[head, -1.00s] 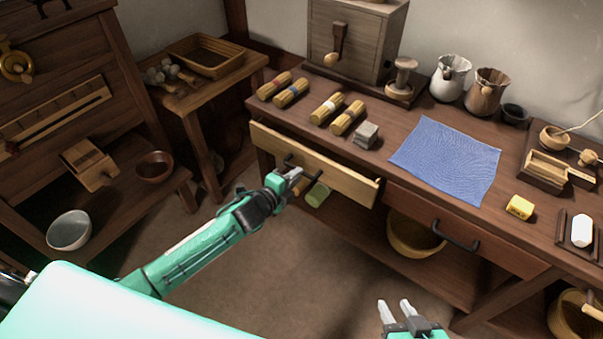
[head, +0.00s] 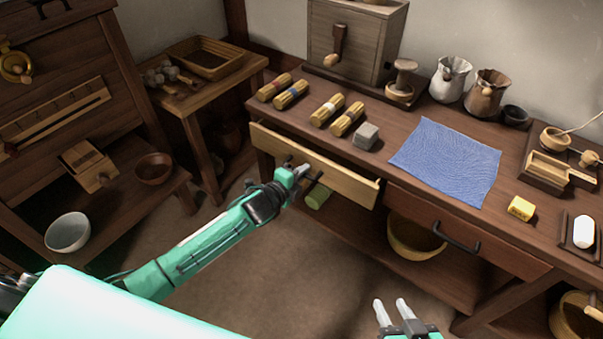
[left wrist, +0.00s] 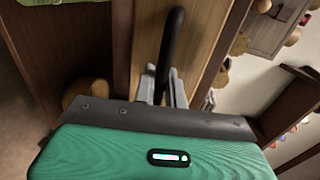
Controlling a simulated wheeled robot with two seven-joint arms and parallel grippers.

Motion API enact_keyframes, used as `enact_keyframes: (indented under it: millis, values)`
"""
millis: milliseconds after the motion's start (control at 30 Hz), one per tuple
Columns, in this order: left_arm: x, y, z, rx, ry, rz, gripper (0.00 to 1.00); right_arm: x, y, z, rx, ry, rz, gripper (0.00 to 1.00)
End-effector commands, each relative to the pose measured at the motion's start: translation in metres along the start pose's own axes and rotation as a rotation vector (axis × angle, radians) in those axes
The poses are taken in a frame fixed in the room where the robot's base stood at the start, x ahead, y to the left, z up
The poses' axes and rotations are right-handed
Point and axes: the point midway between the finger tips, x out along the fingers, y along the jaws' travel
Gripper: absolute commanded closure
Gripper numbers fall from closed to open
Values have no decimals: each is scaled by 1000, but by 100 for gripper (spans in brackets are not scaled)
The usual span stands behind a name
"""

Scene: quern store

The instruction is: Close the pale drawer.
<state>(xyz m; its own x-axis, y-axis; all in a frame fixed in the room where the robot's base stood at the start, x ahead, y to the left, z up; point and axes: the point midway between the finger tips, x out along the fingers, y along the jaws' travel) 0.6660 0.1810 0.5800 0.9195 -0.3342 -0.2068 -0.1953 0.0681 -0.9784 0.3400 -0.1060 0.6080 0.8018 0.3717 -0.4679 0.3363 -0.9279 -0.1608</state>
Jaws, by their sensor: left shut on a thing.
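The pale drawer (head: 345,178) is in the left part of the bench front and its face stands a little proud of the bench. Its dark bar handle (left wrist: 171,45) runs between the fingers of my left gripper (left wrist: 164,85) in the left wrist view. My left gripper (head: 303,173) is shut on that handle in the head view, covering part of it. The pale drawer face also shows in the left wrist view (left wrist: 200,40). My right gripper (head: 393,308) is open and empty at the bottom of the head view, away from the drawer.
The dark drawer (head: 420,218) with its own handle sits to the right. A green thing (head: 317,195) and a round basket (head: 415,238) are below. The bench top holds several bundles, a grey block (head: 366,136) and a blue cloth (head: 445,160). The floor in front is clear.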

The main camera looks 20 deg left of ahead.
Motion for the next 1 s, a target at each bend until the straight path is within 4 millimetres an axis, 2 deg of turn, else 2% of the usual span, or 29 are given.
enact_keyframes:
  millis: [200,333,667,700,1000]
  values:
    - [28,-6,0,-1,0,-1,100,0,0,0,1,3,0,64]
    - [40,-8,0,0,-1,0,100,0,0,0,1,5,-1,64]
    - [43,-10,1,1,-2,-1,100,0,-2,0,2,6,-4,64]
    - [43,-10,1,1,-2,-2,82,0,-2,0,2,6,-4,64]
    - [42,-10,0,0,-1,-1,82,0,-1,0,1,6,-4,64]
